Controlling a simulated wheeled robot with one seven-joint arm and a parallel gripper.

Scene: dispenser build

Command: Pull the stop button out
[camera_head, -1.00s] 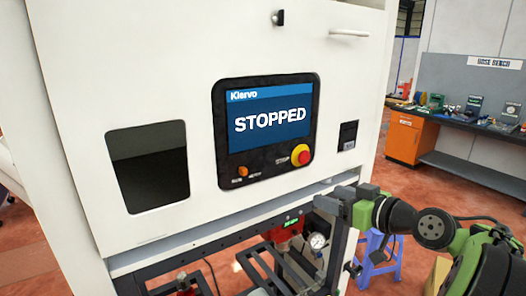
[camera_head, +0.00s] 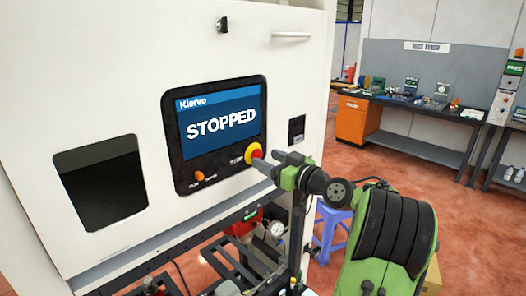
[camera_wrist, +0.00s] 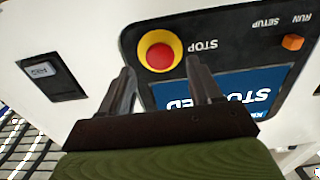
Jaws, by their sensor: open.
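The stop button (camera_head: 254,153) is a red mushroom knob on a yellow ring, at the lower right of the black control panel (camera_head: 176,150). The panel's screen (camera_head: 221,122) reads STOPPED. My gripper (camera_head: 266,160) is open and empty in front of the button, its fingers close to it in the head view. In the wrist view the red button (camera_wrist: 160,57) lies beyond the fingertips, between their lines, nearer the left finger. I cannot tell whether any finger touches it. My gripper's two dark fingers (camera_wrist: 160,72) stand apart on either side.
An orange selector knob (camera_head: 199,176) sits left of the button; it also shows in the wrist view (camera_wrist: 292,42). A small black switch plate (camera_head: 297,129) is right of the panel. A dark window (camera_head: 100,185) is at left. A frame with a gauge (camera_head: 277,229) stands below.

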